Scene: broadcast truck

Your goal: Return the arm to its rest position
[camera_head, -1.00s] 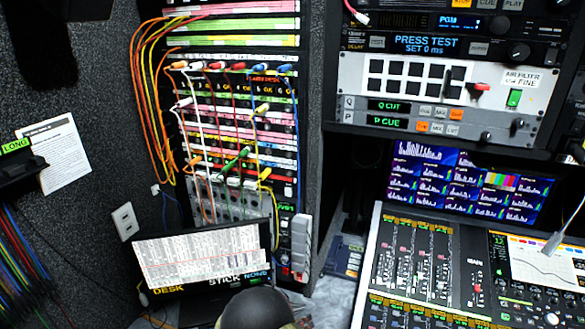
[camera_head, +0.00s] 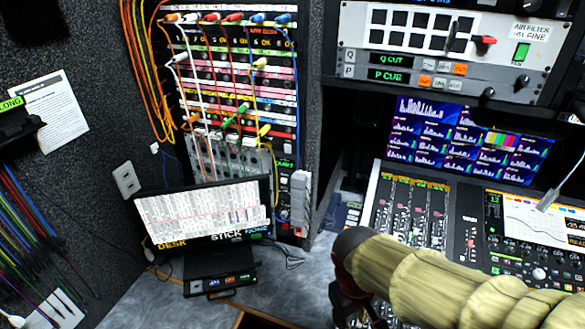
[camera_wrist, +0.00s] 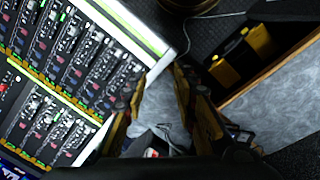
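My arm (camera_head: 460,278), in a pale olive sleeve with a dark grey joint at its end, reaches in from the lower right in the head view. It passes in front of the mixing console and the grey desk. Dark parts hang below the joint at the bottom edge, and the fingertips cannot be made out there. In the wrist view my gripper (camera_wrist: 159,80) shows two dark and yellow fingers standing apart. Grey desk and a thin cable show between them, and nothing is held. The fingers are above the desk, beside the console edge.
The mixing console (camera_head: 412,216) lies close behind my arm; its edge also shows in the wrist view (camera_wrist: 143,28). A tilted monitor (camera_head: 203,212) stands on the desk (camera_head: 295,275) at left. The patch bay (camera_head: 228,105) has hanging cables. An open compartment (camera_wrist: 250,62) is at right.

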